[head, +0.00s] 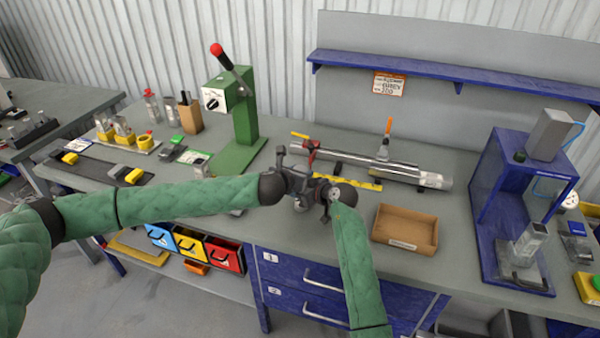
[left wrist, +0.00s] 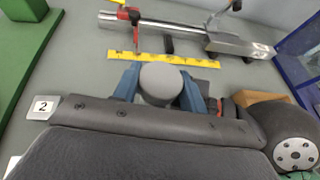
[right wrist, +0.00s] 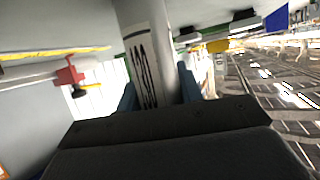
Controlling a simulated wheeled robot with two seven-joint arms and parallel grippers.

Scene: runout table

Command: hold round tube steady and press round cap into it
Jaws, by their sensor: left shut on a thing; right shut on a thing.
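The round cap (left wrist: 160,80), a plain grey disc, sits between the blue fingers of my left gripper (head: 298,184) in the left wrist view. The round tube (right wrist: 150,55) is pale metal with a white label and black print. It stands between the blue fingers of my right gripper (head: 325,198) in the right wrist view. Both grippers are shut and close together above the bench's front middle. In the head view, the grippers hide the cap and tube. I cannot tell whether cap and tube touch.
Behind the grippers lie a yellow ruler (head: 345,181) and long metal bars (head: 370,168) with a red clamp (head: 312,152). A cardboard tray (head: 405,228) is to the right, a blue press frame (head: 500,190) beyond. A green lever press (head: 243,120) stands back left.

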